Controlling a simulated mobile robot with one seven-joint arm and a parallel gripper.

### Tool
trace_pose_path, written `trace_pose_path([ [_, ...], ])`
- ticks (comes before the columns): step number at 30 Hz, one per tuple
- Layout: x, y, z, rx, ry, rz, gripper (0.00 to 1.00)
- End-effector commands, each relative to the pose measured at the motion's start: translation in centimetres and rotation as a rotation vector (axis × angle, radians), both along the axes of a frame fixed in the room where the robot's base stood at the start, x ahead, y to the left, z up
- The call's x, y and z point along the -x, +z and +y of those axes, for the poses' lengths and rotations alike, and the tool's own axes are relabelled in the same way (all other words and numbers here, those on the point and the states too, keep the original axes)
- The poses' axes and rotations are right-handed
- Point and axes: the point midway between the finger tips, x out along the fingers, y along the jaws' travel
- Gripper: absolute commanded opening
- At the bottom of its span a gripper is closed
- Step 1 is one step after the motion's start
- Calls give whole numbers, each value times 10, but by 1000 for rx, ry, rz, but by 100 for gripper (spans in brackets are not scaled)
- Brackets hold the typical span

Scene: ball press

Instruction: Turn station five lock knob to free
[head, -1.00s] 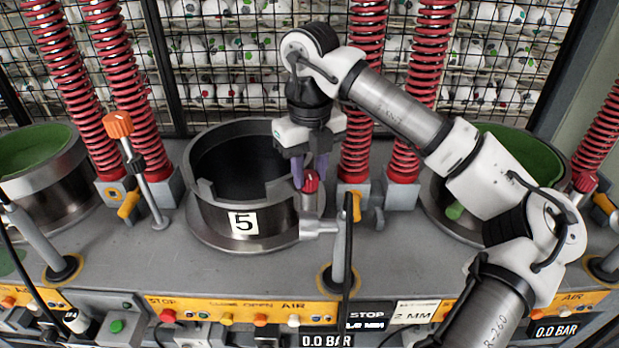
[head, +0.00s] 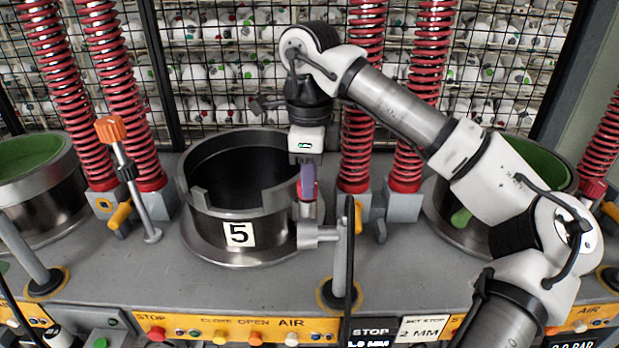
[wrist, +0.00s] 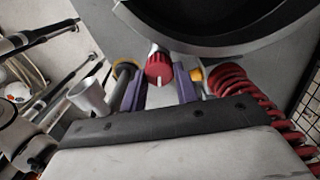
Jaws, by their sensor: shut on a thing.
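The station five ring (head: 240,235) carries a "5" plate and stands at the middle of the bench. Its red lock knob (head: 314,189) sits on a grey post at the ring's right front edge, mostly hidden behind my fingers in the head view. In the wrist view the red knob (wrist: 158,68) with a white mark shows between my two purple fingers. My gripper (head: 307,185) points down over the knob and is shut on it. In the wrist view my gripper (wrist: 160,85) has one finger on each side of the knob.
Red springs (head: 362,120) rise close to the right of the gripper. A lever with an orange handle (head: 110,128) stands left of the ring. A black upright bar (head: 348,270) stands in front. A yellow button strip (head: 250,330) lines the bench front.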

Motion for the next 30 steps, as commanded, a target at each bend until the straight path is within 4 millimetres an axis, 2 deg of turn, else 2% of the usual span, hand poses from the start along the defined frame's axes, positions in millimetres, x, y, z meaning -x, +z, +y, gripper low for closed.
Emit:
trace_pose_path([
  [13,-1,1,1,-2,281,-2,7],
  [30,-1,1,1,-2,345,-3,7],
])
